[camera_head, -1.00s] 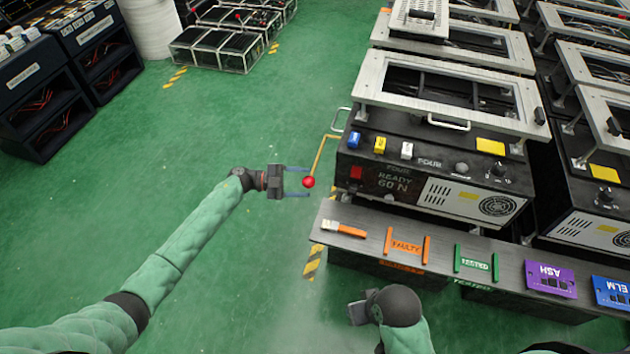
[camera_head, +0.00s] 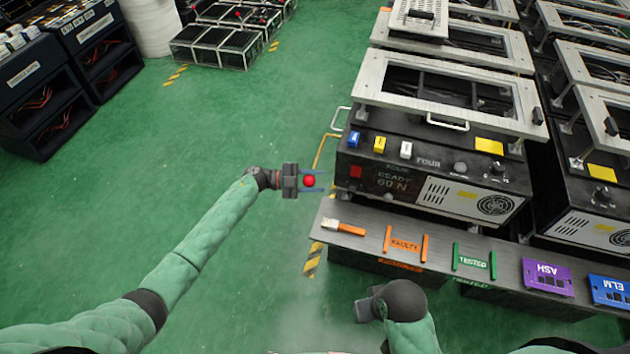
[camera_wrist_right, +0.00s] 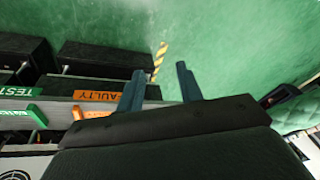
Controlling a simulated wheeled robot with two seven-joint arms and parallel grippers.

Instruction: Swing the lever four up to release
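The lever of fixture four (camera_head: 320,152) is a yellow bent rod at the left side of the black unit marked FOUR (camera_head: 428,162). Its red ball knob (camera_head: 309,181) hangs at the near end, lower than the bend. My left gripper (camera_head: 312,181) has one finger on each side of the knob, drawn in close, and looks shut on it. My right gripper (camera_head: 362,311) is low in the head view, away from the lever. Its two fingers stand apart and empty in the right wrist view (camera_wrist_right: 160,88).
A bench shelf (camera_head: 440,250) in front of the unit carries a brush (camera_head: 344,228), an orange FAULTY holder (camera_head: 405,244), a green TESTED holder (camera_head: 474,261) and purple and blue plates. Metal frames top the units. Green floor left of the lever is clear.

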